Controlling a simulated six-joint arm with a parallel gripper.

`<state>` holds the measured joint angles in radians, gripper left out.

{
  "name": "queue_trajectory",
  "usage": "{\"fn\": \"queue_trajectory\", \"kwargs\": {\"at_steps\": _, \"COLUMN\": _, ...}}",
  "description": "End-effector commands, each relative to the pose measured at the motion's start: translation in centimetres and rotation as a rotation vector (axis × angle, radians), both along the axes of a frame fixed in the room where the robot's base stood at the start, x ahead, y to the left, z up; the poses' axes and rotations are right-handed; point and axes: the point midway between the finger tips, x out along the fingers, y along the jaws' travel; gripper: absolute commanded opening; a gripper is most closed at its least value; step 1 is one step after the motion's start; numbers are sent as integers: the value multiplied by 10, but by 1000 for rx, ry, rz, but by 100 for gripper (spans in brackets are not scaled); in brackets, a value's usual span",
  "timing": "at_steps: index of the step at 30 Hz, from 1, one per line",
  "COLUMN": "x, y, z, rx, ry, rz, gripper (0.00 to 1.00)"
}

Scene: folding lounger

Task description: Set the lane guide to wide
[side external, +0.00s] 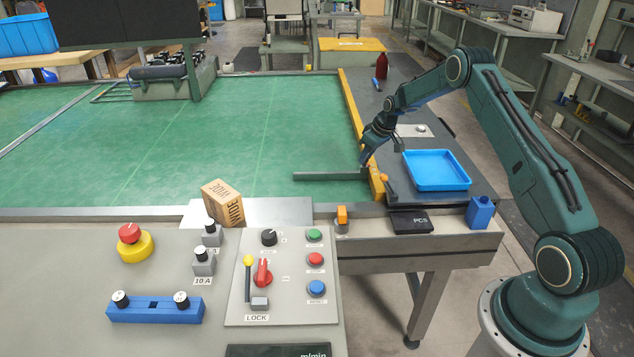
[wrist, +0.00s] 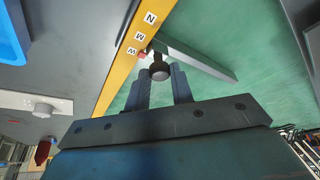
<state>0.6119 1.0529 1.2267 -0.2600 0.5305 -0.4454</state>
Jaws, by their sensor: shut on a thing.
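The lane guide (side external: 330,176) is a grey bar lying across the green belt, its right end at the yellow rail (side external: 352,115). In the wrist view the guide (wrist: 205,62) runs off to the right from a dark round knob (wrist: 159,70). My gripper (side external: 366,165) is at the guide's rail end, with its fingers on both sides of the knob. It is shut on the knob. The rail in the wrist view (wrist: 122,75) carries the letters N, M and W. A small red mark (wrist: 143,55) at the guide's end is beside the W label (wrist: 132,50).
A blue tray (side external: 437,170) lies right of the rail. A cardboard box (side external: 222,204) stands at the belt's near edge. The control panel (side external: 283,275) with buttons is in front. The belt beyond the guide is clear.

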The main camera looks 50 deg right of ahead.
Motion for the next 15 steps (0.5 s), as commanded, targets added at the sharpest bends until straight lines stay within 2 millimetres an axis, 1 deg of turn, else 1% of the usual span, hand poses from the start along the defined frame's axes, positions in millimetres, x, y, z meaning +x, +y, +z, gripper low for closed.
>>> {"fn": "queue_trajectory", "kwargs": {"at_steps": 1, "x": 3, "y": -3, "z": 2, "rx": -10, "ry": -12, "rz": -5, "gripper": 0}}
{"fn": "queue_trajectory", "kwargs": {"at_steps": 8, "x": 4, "y": -5, "z": 2, "rx": -13, "ry": -16, "rz": -8, "gripper": 0}}
{"fn": "queue_trajectory", "kwargs": {"at_steps": 9, "x": 4, "y": -5, "z": 2, "rx": -12, "ry": -16, "rz": -7, "gripper": 31}}
{"fn": "queue_trajectory", "kwargs": {"at_steps": 11, "x": 3, "y": -4, "z": 2, "rx": -11, "ry": -14, "rz": -7, "gripper": 43}}
{"fn": "queue_trajectory", "kwargs": {"at_steps": 12, "x": 3, "y": -4, "z": 2, "rx": -11, "ry": -13, "rz": -7, "gripper": 44}}
{"fn": "queue_trajectory", "kwargs": {"at_steps": 15, "x": 3, "y": -3, "z": 2, "rx": -9, "ry": -12, "rz": -6, "gripper": 44}}
